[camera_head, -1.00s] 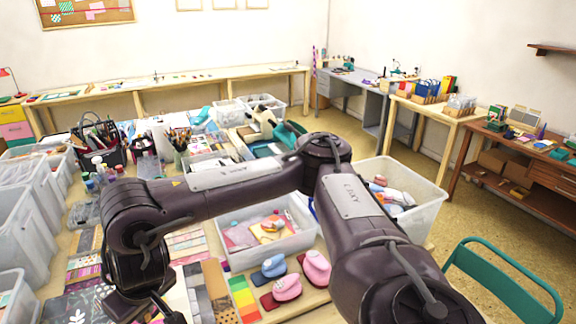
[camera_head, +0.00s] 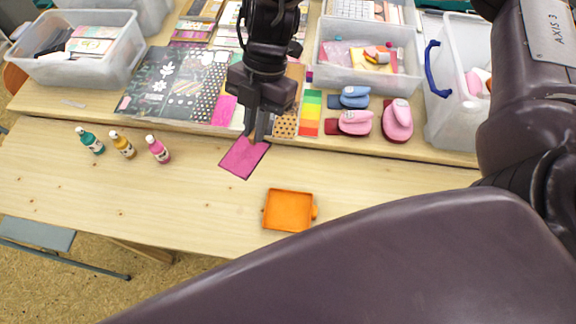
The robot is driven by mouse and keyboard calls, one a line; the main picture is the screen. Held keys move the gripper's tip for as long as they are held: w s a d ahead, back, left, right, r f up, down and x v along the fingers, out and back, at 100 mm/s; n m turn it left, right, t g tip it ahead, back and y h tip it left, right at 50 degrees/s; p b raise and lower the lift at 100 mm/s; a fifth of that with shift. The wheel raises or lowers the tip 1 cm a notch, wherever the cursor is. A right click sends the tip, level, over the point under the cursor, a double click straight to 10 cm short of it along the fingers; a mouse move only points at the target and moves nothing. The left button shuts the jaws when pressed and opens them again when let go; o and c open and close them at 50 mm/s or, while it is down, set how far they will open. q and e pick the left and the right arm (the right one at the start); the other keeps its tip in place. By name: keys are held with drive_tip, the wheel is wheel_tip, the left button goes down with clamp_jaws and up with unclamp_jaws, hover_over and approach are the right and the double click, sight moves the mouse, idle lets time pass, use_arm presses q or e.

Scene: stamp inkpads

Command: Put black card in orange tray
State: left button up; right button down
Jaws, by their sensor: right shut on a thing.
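My right gripper (camera_head: 258,137) points down over the wooden table and is shut on the upper edge of a magenta card (camera_head: 242,159). The card has a thin dark edge, and its visible face is magenta, not black. I cannot tell whether it touches the table. The small orange tray (camera_head: 288,211) is empty and sits to the right and nearer than the card. No plainly black card is clear to me. My left gripper is not in view.
Patterned sheets (camera_head: 176,87), a colour-strip card (camera_head: 310,112) and several punches (camera_head: 397,120) lie behind. A clear bin (camera_head: 369,72) stands further back. My arm covers the lower right. The table between card and tray is clear.

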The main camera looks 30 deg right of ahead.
sight(259, 152)
drive_tip(key=s+n+h, duration=0.1)
drive_tip(key=n, duration=0.2)
drive_tip(key=f+n+g+h+b, duration=0.1)
drive_tip(key=n, duration=0.2)
drive_tip(key=s+a+f+n+h+b, duration=0.1)
drive_tip(key=n, duration=0.2)
drive_tip(key=shift+s+f+g, duration=0.2)
drive_tip(key=shift+s+g, duration=0.1)
drive_tip(key=shift+g, duration=0.1)
drive_tip(key=s+f+n+h+b, duration=0.1)
drive_tip(key=f+n, duration=0.3)
drive_tip(key=f, duration=0.3)
drive_tip(key=s+f+n+t+h+b, duration=0.1)
drive_tip(key=f+n+h+b, duration=0.1)
drive_tip(key=f+n, duration=0.3)
drive_tip(key=s+f+n+h+b, duration=0.1)
drive_tip(key=f+n, duration=0.3)
drive_tip(key=f, duration=0.6)
drive_tip(key=shift+s+d+t+b, duration=0.2)
drive_tip(key=shift+t+b, duration=0.2)
drive_tip(key=shift+b, duration=0.3)
drive_tip(key=shift+f, duration=0.1)
drive_tip(key=c, duration=1.5)
unclamp_jaws()
